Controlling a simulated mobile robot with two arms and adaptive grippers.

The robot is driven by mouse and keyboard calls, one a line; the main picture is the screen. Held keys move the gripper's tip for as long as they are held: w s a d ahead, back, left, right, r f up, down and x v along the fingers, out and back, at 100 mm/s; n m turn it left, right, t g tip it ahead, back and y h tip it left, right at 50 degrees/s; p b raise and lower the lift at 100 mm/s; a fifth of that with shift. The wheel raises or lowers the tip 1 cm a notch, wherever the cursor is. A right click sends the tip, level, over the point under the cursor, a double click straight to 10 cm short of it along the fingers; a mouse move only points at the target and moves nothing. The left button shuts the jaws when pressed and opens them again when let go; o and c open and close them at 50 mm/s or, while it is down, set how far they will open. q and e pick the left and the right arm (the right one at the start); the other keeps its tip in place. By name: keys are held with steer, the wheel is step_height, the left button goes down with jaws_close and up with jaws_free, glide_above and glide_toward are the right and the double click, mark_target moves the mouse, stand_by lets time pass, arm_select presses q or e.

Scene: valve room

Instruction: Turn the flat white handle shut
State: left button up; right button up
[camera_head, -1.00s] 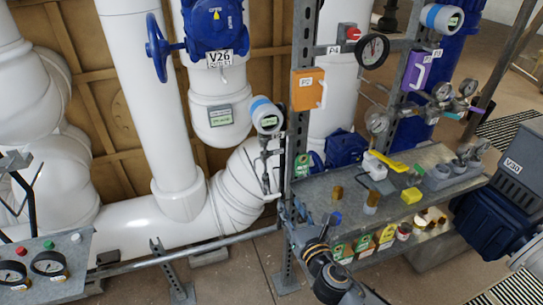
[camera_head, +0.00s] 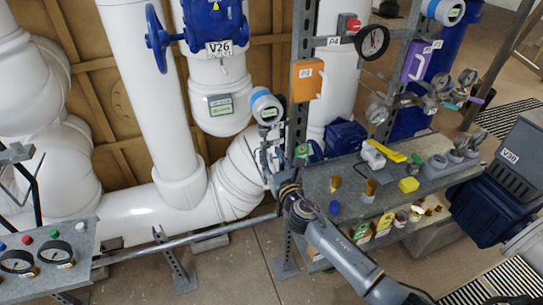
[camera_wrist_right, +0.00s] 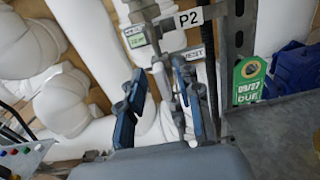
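My right gripper (camera_head: 272,166) has its fingertips at the small fitting under the blue-and-white round gauge (camera_head: 265,106), beside the grey upright post. In the right wrist view the gripper (camera_wrist_right: 160,80) is open, with two blue-grey fingers apart. A narrow pale strip (camera_wrist_right: 180,108), which looks like the flat white handle, hangs roughly upright between the fingers, nearer the right one. I cannot tell whether a finger touches it. In the head view my gripper hides most of the handle. My left gripper is out of view.
The grey post (camera_head: 301,95) stands close right of my gripper. A shelf (camera_head: 345,190) with small parts and a yellow lever (camera_head: 387,150) is to the right. Large white pipes (camera_head: 140,218) lie behind. A gauge panel (camera_head: 45,255) is at lower left.

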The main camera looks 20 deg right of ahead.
steer(key=shift+w, duration=0.15)
steer(key=shift+c, duration=0.2)
jaws_close()
steer(key=shift+d+f+m+b, duration=0.2)
steer(key=shift+m+b, duration=0.45)
steer(key=shift+m, duration=2.35)
steer(key=shift+d+f+m+b, duration=0.25)
steer(key=shift+m+b, duration=0.35)
steer(key=shift+m, duration=2.4)
steer(key=shift+d+f+m+b, duration=0.2)
steer(key=shift+m+b, duration=0.45)
steer(key=shift+m, duration=2.35)
